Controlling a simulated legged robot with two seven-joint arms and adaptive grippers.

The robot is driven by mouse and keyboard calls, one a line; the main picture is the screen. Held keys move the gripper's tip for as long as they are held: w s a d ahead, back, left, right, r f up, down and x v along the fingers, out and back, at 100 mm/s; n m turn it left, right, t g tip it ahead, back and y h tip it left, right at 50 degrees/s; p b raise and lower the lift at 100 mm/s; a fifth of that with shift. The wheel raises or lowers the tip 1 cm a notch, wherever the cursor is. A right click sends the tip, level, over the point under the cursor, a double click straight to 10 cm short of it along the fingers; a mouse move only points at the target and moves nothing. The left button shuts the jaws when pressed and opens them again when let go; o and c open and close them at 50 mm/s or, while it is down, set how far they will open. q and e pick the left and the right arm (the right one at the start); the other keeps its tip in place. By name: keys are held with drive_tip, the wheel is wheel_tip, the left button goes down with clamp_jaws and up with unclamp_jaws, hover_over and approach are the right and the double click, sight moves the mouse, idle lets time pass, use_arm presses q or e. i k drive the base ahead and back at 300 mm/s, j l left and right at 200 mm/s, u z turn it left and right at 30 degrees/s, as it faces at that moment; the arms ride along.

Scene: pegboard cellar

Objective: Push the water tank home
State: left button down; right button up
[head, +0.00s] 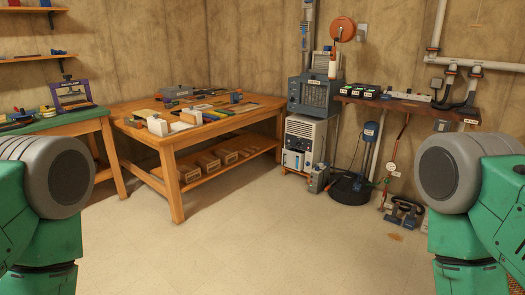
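A white floor-standing appliance (312,128) stands by the back wall, right of the wooden workbench. Its lower front has a panel with a small blue mark (293,160), which may be the water tank. I cannot tell how far that part sits in or out. A small grey unit (318,180) stands on the floor at its front right corner. Neither of my grippers is in view; only green and grey links of my two arms show at the left and right edges, well apart from the appliance.
A wooden workbench (160,138) with tools and a lower shelf is at centre left. A blue-grey heater-like box (315,96) sits above the appliance. A black round base with a post (351,188) and a wall shelf (410,104) are to its right. The pale floor (255,235) ahead is clear.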

sight(293, 159)
drive_tip(key=i, duration=2.55)
drive_tip(key=i+j+z, duration=0.15)
drive_tip(key=i+z, duration=0.3)
drive_tip(key=i, duration=0.2)
drive_tip(key=i+j+z, duration=0.45)
drive_tip(key=i, duration=0.2)
drive_tip(key=i+j+z, duration=0.75)
drive_tip(key=i+j, duration=0.2)
drive_tip(key=j, duration=0.3)
drive_tip(key=i+j+z, duration=0.15)
drive_tip(key=j, duration=0.25)
drive_tip(key=i, duration=0.1)
